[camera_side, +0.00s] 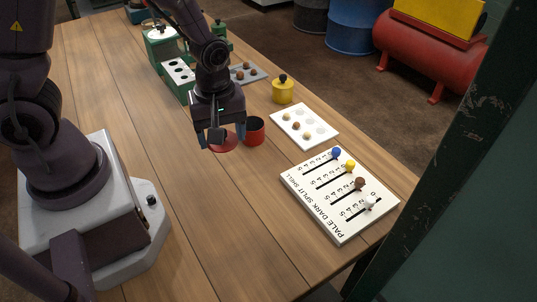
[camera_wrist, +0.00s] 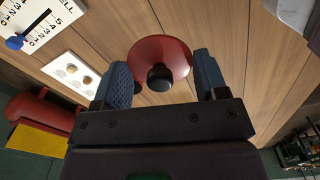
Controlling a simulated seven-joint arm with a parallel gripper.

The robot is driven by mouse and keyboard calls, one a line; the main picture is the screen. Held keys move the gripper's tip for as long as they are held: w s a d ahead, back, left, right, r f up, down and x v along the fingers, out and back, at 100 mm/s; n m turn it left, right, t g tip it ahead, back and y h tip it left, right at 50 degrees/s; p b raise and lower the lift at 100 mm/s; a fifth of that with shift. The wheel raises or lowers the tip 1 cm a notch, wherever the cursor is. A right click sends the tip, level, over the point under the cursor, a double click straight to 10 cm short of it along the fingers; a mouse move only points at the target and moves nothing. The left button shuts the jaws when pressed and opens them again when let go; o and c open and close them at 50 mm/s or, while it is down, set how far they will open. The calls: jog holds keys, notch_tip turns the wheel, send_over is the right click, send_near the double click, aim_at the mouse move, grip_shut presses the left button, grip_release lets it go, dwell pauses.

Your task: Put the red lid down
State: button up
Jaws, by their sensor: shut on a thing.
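The red lid (camera_side: 226,144) is a round disc, and its black knob (camera_wrist: 160,77) shows in the wrist view, where the red top (camera_wrist: 162,48) lies between my fingers. My gripper (camera_side: 217,137) points down over the lid and is shut on it; it also shows in the wrist view (camera_wrist: 164,76). The exact contact is unclear. I cannot tell whether the lid touches the table. The red pot (camera_side: 254,132) stands open just right of the lid in the side view.
A white tray (camera_side: 322,138) with small round pieces and a slider board (camera_side: 318,205) with coloured knobs lie to the right. A yellow lidded pot (camera_side: 283,92) and a green stand (camera_side: 165,56) are farther back. The wooden table (camera_side: 190,220) is clear in front.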

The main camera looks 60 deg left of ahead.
jog(key=w+f, duration=0.3)
jog(key=w, duration=0.4)
send_over(270, 163)
jog(key=f, duration=0.5)
jog(key=shift+s+f, duration=0.1)
jog(key=shift+s, duration=0.15)
jog(key=shift+w+f, duration=0.2)
jog(key=shift+f, duration=1.5)
jog(key=shift+f, duration=0.2)
jog(key=o, duration=0.9)
jog(key=shift+r, duration=0.1)
